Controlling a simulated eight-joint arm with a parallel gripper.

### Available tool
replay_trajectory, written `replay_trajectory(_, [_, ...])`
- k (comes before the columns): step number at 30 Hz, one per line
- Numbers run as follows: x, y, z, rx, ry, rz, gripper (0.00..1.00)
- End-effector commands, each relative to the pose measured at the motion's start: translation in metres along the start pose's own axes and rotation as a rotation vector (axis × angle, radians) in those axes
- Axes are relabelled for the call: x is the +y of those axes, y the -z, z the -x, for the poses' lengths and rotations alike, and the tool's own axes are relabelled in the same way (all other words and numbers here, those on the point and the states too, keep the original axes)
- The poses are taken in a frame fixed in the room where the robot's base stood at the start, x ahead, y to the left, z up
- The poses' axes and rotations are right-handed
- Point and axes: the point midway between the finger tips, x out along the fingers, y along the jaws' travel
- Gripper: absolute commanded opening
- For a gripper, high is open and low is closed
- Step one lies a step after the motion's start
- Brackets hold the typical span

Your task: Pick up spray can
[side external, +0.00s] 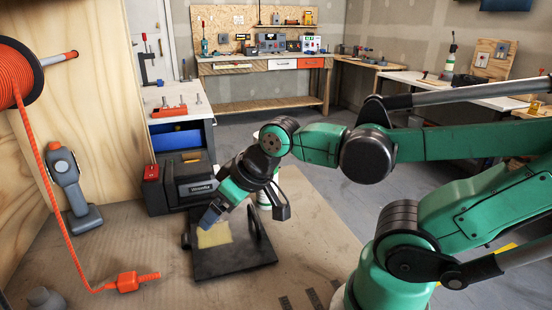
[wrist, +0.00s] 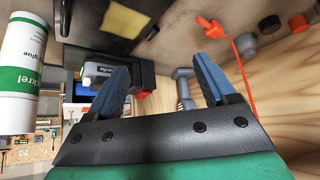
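A white can with a green band and lettering stands at the left edge of the wrist view (wrist: 20,70), partly cut off by the frame. In the side external view a white and green can (side external: 264,196) shows partly behind my arm, mostly hidden. I cannot tell for sure that it is the spray can. My gripper (side external: 210,215) points down over a black plate. In the wrist view its two blue fingers (wrist: 162,80) are spread apart with nothing between them. The can is beside the gripper, outside the fingers.
The black plate (side external: 235,262) has a yellow patch and raised sides. A black machine (side external: 190,190) stands behind it. A grey tool with an orange top (side external: 66,178) stands at left, near an orange cord (side external: 61,215).

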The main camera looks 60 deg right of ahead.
Motion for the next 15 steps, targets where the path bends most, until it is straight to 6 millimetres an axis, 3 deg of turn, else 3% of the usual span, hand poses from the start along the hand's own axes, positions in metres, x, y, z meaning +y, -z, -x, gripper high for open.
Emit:
replay_trajectory(1, [0.000,0.000,0.000,0.000,0.000,0.000,0.94])
replay_trajectory(2, [0.000,0.000,0.000,0.000,0.000,0.000,1.00])
replay_trajectory(10, [0.007,0.002,-0.002,0.015,-0.025,-0.023,1.00])
replay_trajectory(13, [0.038,0.011,-0.010,0.081,-0.135,-0.121,1.00])
replay_trajectory(15, [0.074,0.017,-0.015,0.166,-0.255,-0.224,1.00])
